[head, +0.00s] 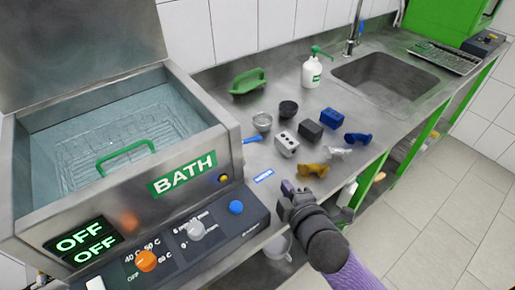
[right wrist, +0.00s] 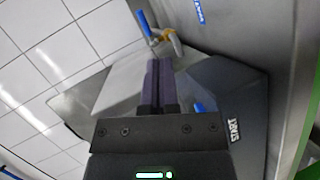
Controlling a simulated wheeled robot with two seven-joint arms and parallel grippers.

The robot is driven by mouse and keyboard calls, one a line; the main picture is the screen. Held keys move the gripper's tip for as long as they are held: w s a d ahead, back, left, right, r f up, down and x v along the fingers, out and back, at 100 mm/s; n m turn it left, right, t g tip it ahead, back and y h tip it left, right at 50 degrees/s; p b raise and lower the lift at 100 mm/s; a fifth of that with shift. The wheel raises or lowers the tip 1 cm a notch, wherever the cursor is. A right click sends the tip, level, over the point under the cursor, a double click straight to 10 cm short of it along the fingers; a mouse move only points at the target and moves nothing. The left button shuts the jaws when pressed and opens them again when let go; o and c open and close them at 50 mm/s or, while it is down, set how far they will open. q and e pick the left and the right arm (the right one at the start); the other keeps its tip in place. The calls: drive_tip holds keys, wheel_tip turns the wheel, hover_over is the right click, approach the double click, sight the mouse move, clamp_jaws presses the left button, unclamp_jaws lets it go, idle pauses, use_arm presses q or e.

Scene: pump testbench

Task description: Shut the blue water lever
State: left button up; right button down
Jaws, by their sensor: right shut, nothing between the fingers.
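A blue lever (right wrist: 147,22) on a brass-coloured valve (right wrist: 165,42) shows at the top of the right wrist view, just beyond my fingertips. A small blue handle (head: 251,139) shows beside the bath's right side in the head view; I cannot tell for certain that it is the same lever. My right gripper (head: 288,187) is shut and empty, near the counter's front edge, right of the control panel. Its closed fingers (right wrist: 159,66) point towards the valve, with a small apparent gap. My left gripper is not in view.
The water bath (head: 215,135) stands left, with its control panel (head: 190,245) in front. A blue label (head: 263,176) lies near my gripper. Several small parts, including a blue block (head: 332,118), sit on the counter. A soap bottle (head: 312,72) and sink (head: 380,80) are behind.

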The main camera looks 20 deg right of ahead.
sight(254, 140)
drive_tip(key=w+n+b, duration=0.1)
drive_tip(key=w, duration=0.4)
drive_tip(key=w+a+f+n+t+y+b, duration=0.1)
drive_tip(key=w, duration=0.4)
drive_tip(key=w+a+n+b, duration=0.1)
drive_tip(key=w+b, duration=0.1)
drive_tip(key=w, duration=0.3)
drive_tip(key=shift+w+f+t, duration=0.15)
drive_tip(key=shift+t, duration=0.15)
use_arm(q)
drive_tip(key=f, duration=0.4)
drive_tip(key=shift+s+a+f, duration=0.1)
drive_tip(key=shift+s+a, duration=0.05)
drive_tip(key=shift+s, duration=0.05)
